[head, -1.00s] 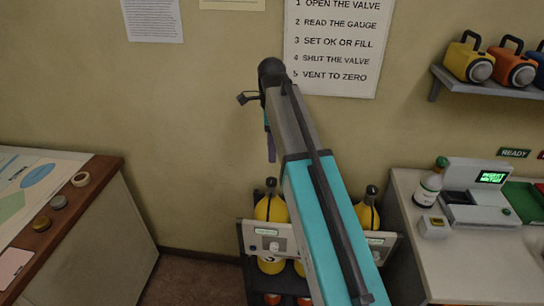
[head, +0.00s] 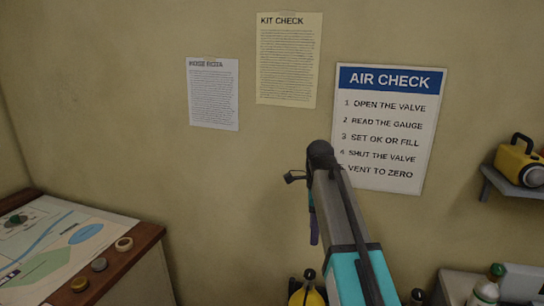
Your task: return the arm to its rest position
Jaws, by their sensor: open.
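My arm rises from the bottom of the head view, teal low down and grey above, to a dark rounded joint at its top. Beyond that joint it folds back down, mostly hidden behind the nearer link. My gripper (head: 314,230) shows only as a narrow dark purple part at the left edge of the arm. Its jaws are open, and I see nothing held in them. A small dark bracket sticks out to the left near the top joint. The arm stands in front of the wall, and its top overlaps the lower left corner of the air check sign (head: 392,80).
A desk (head: 135,245) with a map and small round items is at the lower left. A shelf (head: 510,190) with a yellow lamp (head: 520,160) is at the right. A yellow cylinder (head: 308,296) and a bottle (head: 486,290) stand low. The wall left of the arm carries papers.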

